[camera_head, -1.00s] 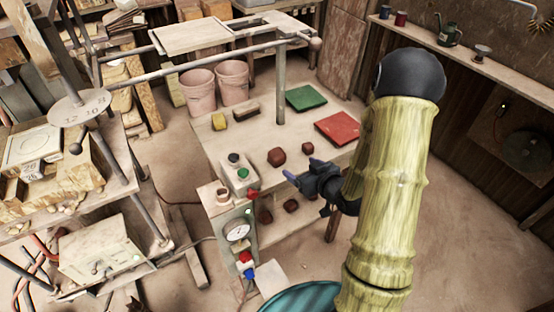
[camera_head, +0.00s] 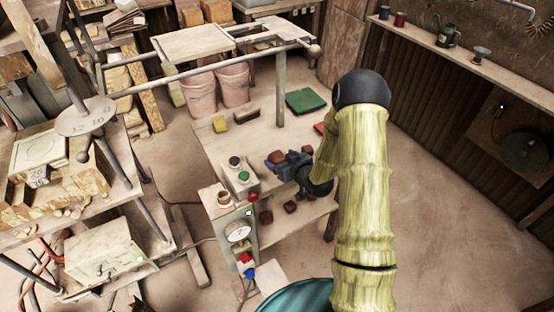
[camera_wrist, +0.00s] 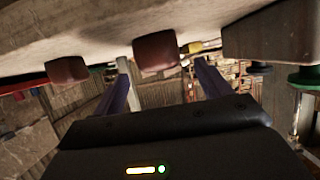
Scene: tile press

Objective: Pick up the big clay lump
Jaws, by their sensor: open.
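The big clay lump (camera_head: 277,156) is a reddish-brown block on the wooden table, partly hidden by my gripper in the head view. In the wrist view the big clay lump (camera_wrist: 156,50) appears between the two fingers, with the picture turned upside down. My gripper (camera_wrist: 161,70) is open, one finger to each side of the lump in that picture. I cannot tell how far the lump reaches between the fingers. In the head view my gripper (camera_head: 274,160) is low at the table beside the lump. A smaller clay lump (camera_head: 307,150) lies to its right.
A control box (camera_head: 238,174) with green and black buttons stands close left of my gripper. A yellow block (camera_head: 220,124), a brown brush-like block (camera_head: 246,115) and a green tile (camera_head: 306,101) lie further back. More dark lumps (camera_head: 266,217) sit on the lower shelf.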

